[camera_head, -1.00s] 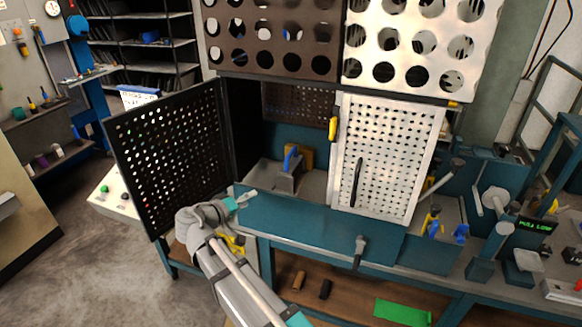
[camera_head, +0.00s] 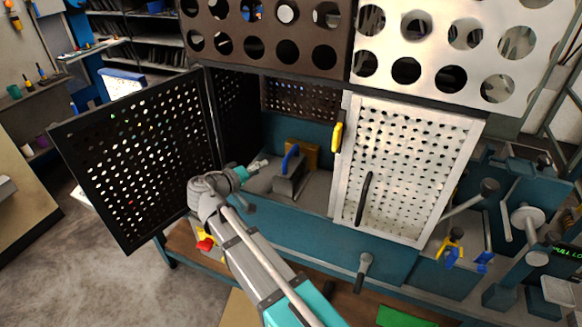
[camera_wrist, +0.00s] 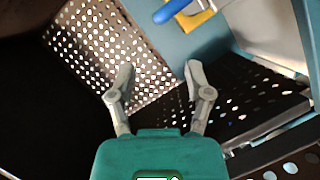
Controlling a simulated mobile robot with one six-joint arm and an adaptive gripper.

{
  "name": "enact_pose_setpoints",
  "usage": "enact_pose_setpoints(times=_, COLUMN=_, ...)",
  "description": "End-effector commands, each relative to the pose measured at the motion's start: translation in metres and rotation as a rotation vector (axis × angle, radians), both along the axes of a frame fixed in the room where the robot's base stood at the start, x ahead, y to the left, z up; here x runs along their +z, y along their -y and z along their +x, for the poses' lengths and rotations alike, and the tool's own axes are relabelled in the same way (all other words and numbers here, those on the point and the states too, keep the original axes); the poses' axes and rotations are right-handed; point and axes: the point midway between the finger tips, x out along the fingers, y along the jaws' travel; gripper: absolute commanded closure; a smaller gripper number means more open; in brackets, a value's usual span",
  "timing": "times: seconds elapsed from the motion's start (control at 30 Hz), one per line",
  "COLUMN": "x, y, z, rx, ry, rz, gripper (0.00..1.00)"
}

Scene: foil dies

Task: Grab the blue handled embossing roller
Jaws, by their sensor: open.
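A blue handle (camera_head: 290,158) stands on a grey metal body inside the open cabinet; it looks like the embossing roller, but its roller part cannot be made out. The blue handle also shows at the top of the wrist view (camera_wrist: 170,11), beyond my fingertips. My gripper (camera_head: 262,164) is open and empty, just left of the grey body and apart from it. Its two spread fingers show in the wrist view (camera_wrist: 158,72), with nothing between them.
The left perforated door (camera_head: 140,150) is swung open; the right white perforated door (camera_head: 405,165) with a black handle is shut. A yellow-brown block (camera_head: 303,150) stands behind the blue handle. Blue and yellow tools (camera_head: 450,247) are at the right of the bench.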

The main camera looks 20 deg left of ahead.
Motion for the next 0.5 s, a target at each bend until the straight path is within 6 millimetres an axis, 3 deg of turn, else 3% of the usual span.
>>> enact_pose_setpoints(times=0.5, x=-0.0003, y=-0.0026, z=-0.0023, rx=0.006, ry=0.0, rz=0.0, gripper=0.35)
